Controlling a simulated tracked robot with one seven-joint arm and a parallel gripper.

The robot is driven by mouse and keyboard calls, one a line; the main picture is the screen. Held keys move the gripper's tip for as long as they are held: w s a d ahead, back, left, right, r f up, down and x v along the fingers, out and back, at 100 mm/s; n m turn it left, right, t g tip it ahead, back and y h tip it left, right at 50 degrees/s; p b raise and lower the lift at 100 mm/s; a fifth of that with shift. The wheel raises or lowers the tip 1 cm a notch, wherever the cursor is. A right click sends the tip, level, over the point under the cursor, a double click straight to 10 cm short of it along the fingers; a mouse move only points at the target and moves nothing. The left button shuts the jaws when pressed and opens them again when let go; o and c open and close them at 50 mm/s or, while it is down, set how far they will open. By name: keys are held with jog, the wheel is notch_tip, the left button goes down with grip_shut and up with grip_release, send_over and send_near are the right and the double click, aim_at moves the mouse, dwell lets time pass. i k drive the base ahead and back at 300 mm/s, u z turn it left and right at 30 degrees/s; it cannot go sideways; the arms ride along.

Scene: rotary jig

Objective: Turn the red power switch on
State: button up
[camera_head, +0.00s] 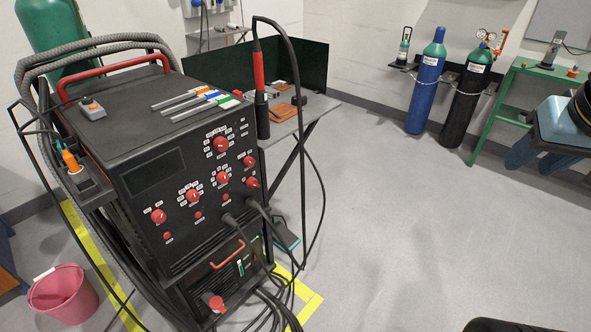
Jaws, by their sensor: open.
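A black welding machine (130,235) stands at the left in the head view. Low on its front, on the lower unit, is a red rotary switch (214,303), which looks like the power switch. Its exact setting is too small to tell. Several other red knobs sit on the upper panel, among them a top knob (221,145) and a left knob (158,216). My gripper is not in view.
Black cables (262,245) hang in front of the panel's right side and gather on the floor near the switch. A pink bucket (63,294) stands at the lower left. A grey table (310,107) is behind the machine.

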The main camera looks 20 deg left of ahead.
aim_at(251, 182)
jog(key=z, duration=0.6)
jog(key=i, duration=0.25)
jog(key=z, duration=2.35)
jog(key=i, duration=0.15)
jog(key=u, duration=4.5)
